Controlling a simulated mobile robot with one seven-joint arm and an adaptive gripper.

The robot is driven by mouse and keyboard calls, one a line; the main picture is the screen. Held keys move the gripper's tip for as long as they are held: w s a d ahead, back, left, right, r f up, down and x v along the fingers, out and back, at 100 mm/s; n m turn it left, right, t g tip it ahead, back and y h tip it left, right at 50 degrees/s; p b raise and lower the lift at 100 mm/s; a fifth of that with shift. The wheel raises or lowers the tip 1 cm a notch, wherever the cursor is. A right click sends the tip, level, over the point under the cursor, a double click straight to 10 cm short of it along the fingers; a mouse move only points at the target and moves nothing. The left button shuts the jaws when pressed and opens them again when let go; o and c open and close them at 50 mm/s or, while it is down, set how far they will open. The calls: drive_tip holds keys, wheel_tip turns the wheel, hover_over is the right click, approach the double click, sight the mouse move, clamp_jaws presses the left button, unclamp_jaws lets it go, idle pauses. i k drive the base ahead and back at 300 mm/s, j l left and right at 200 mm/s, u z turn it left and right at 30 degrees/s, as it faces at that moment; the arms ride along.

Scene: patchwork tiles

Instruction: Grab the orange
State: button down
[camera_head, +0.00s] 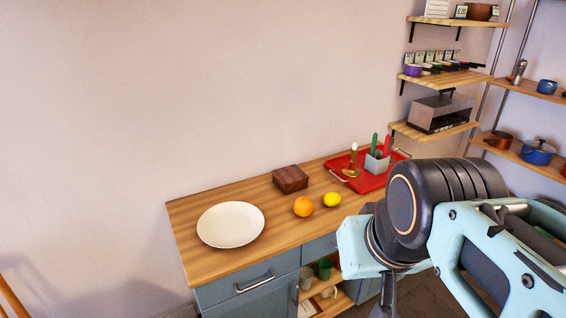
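The orange (303,207) sits on the wooden counter (205,266), near its front edge. A yellow lemon (332,199) lies close to its right. My arm fills the lower right of the head view, to the right of the orange and in front of the counter's right part. Only a dark piece at the arm's lower end shows near the bottom edge. The fingertips of my gripper cannot be made out, and nothing shows it touching the orange.
A white plate (230,224) lies left of the orange. A dark wooden box (290,179) stands behind it. A red tray (373,182) with a utensil pot is at the back right. Shelves (433,129) hang on the wall at right. Cups stand on an open shelf below the counter.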

sight(303, 206)
drive_tip(key=i+l+u, duration=0.2)
drive_tip(key=i+u, duration=0.15)
drive_tip(key=i, duration=0.15)
drive_tip(key=i+l+u, duration=0.35)
drive_tip(key=i, duration=0.1)
